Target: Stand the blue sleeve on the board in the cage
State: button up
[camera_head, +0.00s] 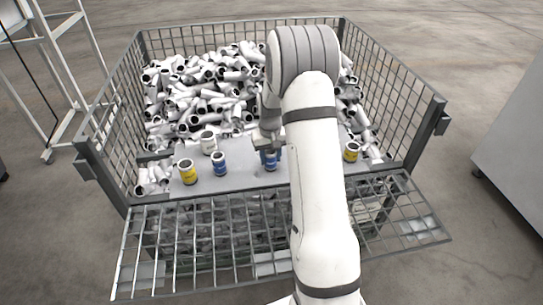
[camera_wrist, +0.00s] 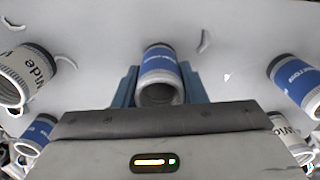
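A blue sleeve (camera_head: 271,164) with white ends stands upright on the grey board (camera_head: 240,183) in the cage, directly under my gripper (camera_head: 268,150). In the wrist view this blue sleeve (camera_wrist: 158,62) sits between my two blue fingers (camera_wrist: 159,88), its open end facing the camera. The fingers lie close against both its sides with no clear gap, so my gripper looks shut on it. Another blue sleeve (camera_head: 219,164) stands to the left on the board. My arm hides part of the board to the right.
A yellow sleeve (camera_head: 188,172) and a white sleeve (camera_head: 208,143) stand on the board at left. Another yellow sleeve (camera_head: 351,152) stands at right. A heap of loose white sleeves (camera_head: 205,90) fills the wire cage (camera_head: 115,105) behind. The front mesh flap (camera_head: 200,245) is folded down.

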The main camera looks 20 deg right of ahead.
jog(key=o, duration=0.5)
jog(key=shift+c, duration=0.2)
notch_tip(320, 180, up, 11)
jog(key=shift+r+p, duration=0.1)
jog(key=shift+p, duration=1.1)
jog(key=shift+s+a+r, duration=0.1)
jog(key=shift+s+r, duration=0.05)
jog(key=shift+r, duration=0.5)
jog(key=s+a+r, duration=0.7)
jog(key=s+r, duration=0.1)
jog(key=s, duration=0.5)
jog(key=s+a+n+t, duration=0.1)
jog(key=s+a, duration=0.3)
jog(key=s, duration=1.1)
jog(key=shift+s+r+t, duration=0.15)
jog(key=shift+s+t, duration=0.05)
jog(key=shift+t, duration=0.2)
